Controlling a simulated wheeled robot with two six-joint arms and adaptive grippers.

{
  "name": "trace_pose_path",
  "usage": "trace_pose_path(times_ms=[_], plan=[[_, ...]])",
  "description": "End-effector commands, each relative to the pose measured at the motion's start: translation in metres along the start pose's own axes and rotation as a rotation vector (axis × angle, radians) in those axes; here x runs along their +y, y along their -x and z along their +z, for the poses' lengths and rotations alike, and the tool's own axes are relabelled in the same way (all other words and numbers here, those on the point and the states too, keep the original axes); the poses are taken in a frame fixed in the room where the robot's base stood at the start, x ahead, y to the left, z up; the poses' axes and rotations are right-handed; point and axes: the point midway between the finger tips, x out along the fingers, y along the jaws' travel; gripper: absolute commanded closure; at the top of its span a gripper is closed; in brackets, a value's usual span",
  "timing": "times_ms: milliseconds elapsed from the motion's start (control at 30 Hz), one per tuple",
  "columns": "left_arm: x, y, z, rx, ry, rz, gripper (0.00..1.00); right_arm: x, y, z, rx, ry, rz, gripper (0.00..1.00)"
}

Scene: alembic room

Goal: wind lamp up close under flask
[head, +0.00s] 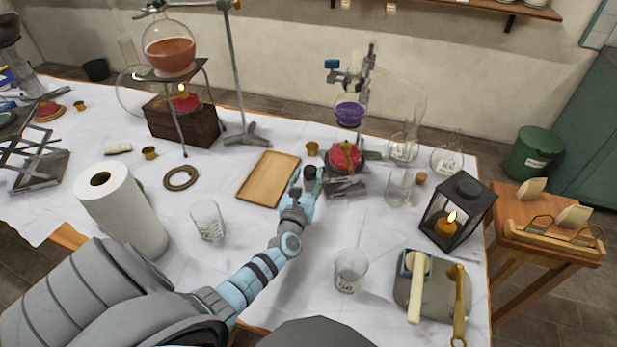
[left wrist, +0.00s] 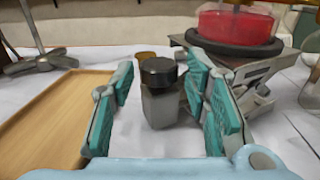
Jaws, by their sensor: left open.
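The red lamp (head: 345,157) sits on a low grey lab jack (head: 347,186), below the round flask of purple liquid (head: 349,112) clamped on a stand. A gap shows between lamp and flask. In the left wrist view, the lamp's red body (left wrist: 235,28) stands on the jack (left wrist: 250,82) at upper right. My left gripper (head: 303,184) is open beside the jack's left side. Its teal fingers (left wrist: 160,88) stand either side of a small grey piece with a round black top (left wrist: 158,72), apart from it. I cannot tell whether this piece joins the jack. My right gripper is not in view.
A wooden tray (head: 268,178) lies left of my gripper. A brass cup (head: 312,148) stands behind it. Glass beakers (head: 398,188) and a lantern (head: 457,212) stand to the right. Another beaker (head: 350,270) is nearer. A paper roll (head: 125,212) stands at left.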

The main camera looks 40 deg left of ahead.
Motion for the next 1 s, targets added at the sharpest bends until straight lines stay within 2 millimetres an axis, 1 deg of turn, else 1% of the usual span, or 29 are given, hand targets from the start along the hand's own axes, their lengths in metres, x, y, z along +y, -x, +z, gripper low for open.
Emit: trace_pose_path(times_ms=[33,133,400,467,633,733,900,1000], plan=[[0.0,-0.005,-0.002,0.0,0.001,0.001,0.57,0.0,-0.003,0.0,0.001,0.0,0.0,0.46],[0.001,-0.012,-0.001,0.001,0.001,0.002,0.57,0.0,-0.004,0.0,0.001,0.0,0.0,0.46],[0.001,-0.014,0.0,0.0,0.002,0.002,0.57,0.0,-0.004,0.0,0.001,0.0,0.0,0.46],[0.001,-0.014,0.0,0.0,0.001,0.002,0.66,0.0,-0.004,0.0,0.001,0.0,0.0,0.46],[0.001,-0.014,0.0,0.0,0.001,0.002,0.93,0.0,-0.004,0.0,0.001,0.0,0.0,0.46],[0.002,-0.014,-0.002,-0.001,0.0,-0.01,0.94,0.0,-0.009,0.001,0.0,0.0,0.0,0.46],[0.005,-0.014,-0.006,-0.003,-0.002,-0.115,0.94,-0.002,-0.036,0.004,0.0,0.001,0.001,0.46],[0.005,-0.014,-0.003,-0.001,0.0,-0.145,0.94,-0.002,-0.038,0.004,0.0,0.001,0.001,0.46]])
